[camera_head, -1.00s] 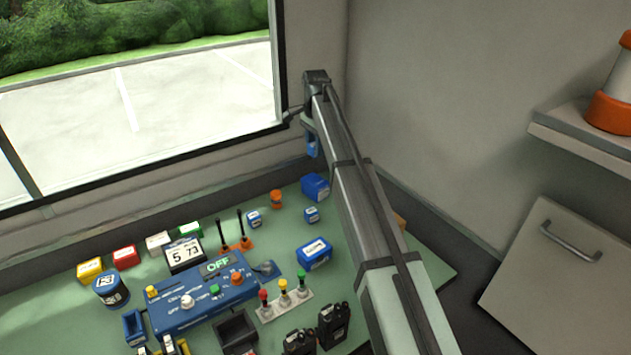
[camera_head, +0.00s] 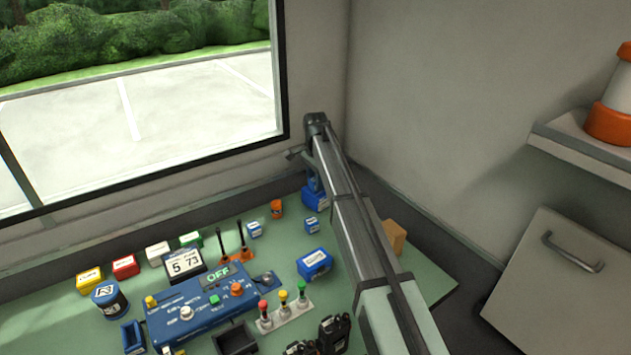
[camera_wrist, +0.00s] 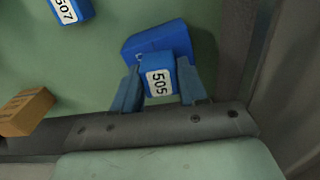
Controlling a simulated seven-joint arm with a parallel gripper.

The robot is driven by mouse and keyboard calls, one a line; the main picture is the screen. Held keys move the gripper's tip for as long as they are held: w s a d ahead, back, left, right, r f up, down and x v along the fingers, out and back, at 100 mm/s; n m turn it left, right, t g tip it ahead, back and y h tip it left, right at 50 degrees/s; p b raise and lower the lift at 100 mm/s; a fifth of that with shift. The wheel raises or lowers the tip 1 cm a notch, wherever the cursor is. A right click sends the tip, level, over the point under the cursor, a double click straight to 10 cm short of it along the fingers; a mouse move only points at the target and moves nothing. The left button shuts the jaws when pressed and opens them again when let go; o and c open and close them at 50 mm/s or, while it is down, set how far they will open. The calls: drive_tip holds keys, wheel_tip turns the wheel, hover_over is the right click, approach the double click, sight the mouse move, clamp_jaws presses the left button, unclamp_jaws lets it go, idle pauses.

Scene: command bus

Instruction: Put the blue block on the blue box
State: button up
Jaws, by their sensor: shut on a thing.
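My gripper (camera_wrist: 158,90) is shut on a small blue block (camera_wrist: 158,78) with a white "505" label; one finger is on each side of it. In the head view this blue box (camera_head: 314,200) stands at the back right of the green table, near the wall. My gripper (camera_head: 313,182) is right above it there, pointing down. The held block is hard to make out in the head view. I cannot tell whether block and box touch.
Another blue labelled box, "507" (camera_wrist: 70,10), and a cardboard-brown box (camera_wrist: 27,112) lie nearby. Two small blue blocks (camera_head: 311,225) (camera_head: 255,230) and an orange cylinder (camera_head: 276,209) stand close by. A wall bounds the back.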

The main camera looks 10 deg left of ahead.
drive_tip(key=shift+f, duration=0.35)
drive_tip(key=o, duration=1.1)
drive_tip(key=shift+c, duration=0.2)
wheel_tip(320, 180, up, 12)
drive_tip(key=shift+r, duration=0.2)
